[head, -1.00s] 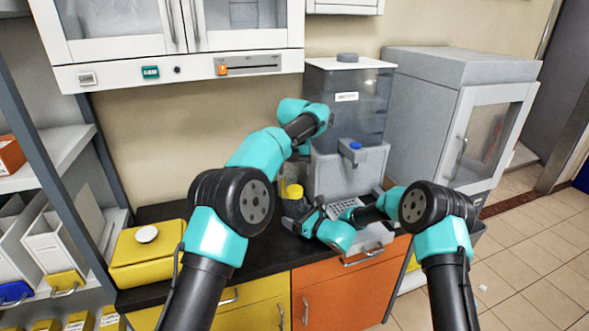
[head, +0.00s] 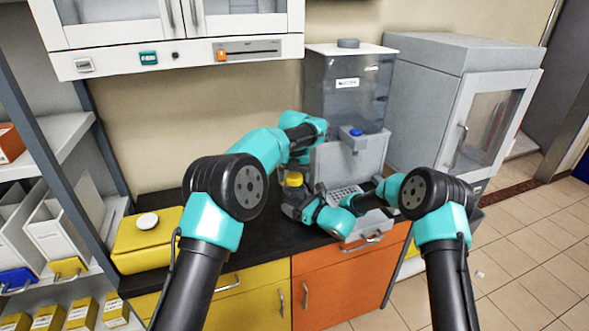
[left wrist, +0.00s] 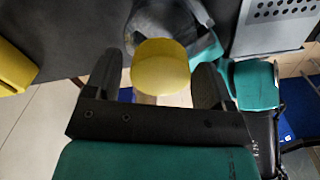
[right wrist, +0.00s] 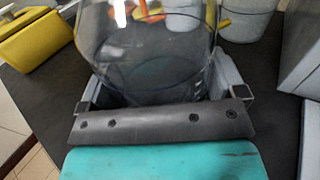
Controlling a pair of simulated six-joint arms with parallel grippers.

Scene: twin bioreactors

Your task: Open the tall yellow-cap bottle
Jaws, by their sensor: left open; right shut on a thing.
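The tall bottle's yellow cap (head: 294,180) shows near the front of the black counter; its body is mostly hidden there by my right gripper (head: 302,211). In the right wrist view, the clear, see-through bottle body (right wrist: 150,75) stands between the jaws, which are shut on it. My left gripper (head: 298,168) is open, pointing down just above the cap. In the left wrist view the yellow cap (left wrist: 160,68) lies between the two open fingers, with a gap on each side. I cannot tell how far the fingertips reach down around it.
A grey dispenser (head: 348,110) with a blue button stands just right of the bottle. A grey cabinet (head: 455,110) is farther right. A yellow box (head: 150,245) with a white disc sits at the counter's left. A white wall cabinet (head: 180,57) hangs above.

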